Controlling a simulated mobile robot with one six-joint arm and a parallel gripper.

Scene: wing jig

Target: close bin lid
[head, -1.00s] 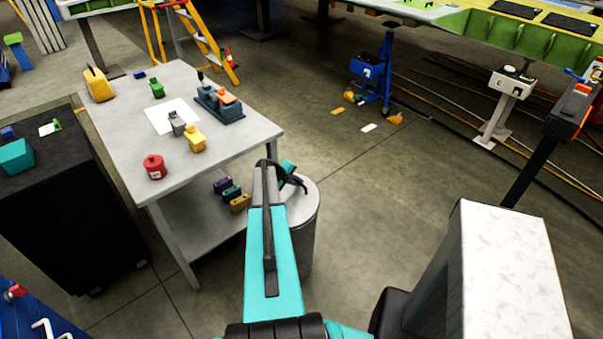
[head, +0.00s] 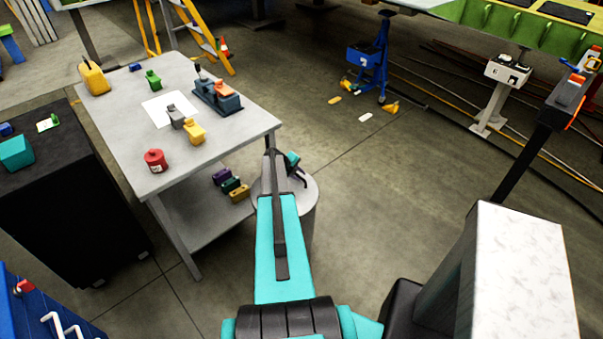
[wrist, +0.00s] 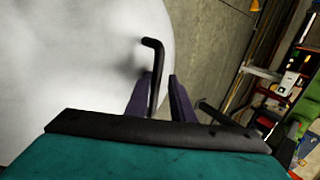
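The bin (head: 307,228) is a grey cylinder standing on the floor beside the table's right front leg. Its pale round top (head: 314,192) is partly hidden by my arm. My gripper (head: 298,178) is over that top, small and mostly behind my arm in the head view. In the wrist view, a large pale rounded surface (wrist: 70,60), likely the lid, fills the left. A bent black rod (wrist: 155,65) stands in front of it. The two dark purple fingers of my gripper (wrist: 160,82) are apart, with the rod between them and a gap at the right finger.
A grey table (head: 130,165) with a red can (head: 155,161) and several blocks stands left of the bin. A black cabinet (head: 60,200) is further left. Open floor (head: 400,165) lies right of the bin. A pale box-shaped block (head: 520,270) fills the lower right.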

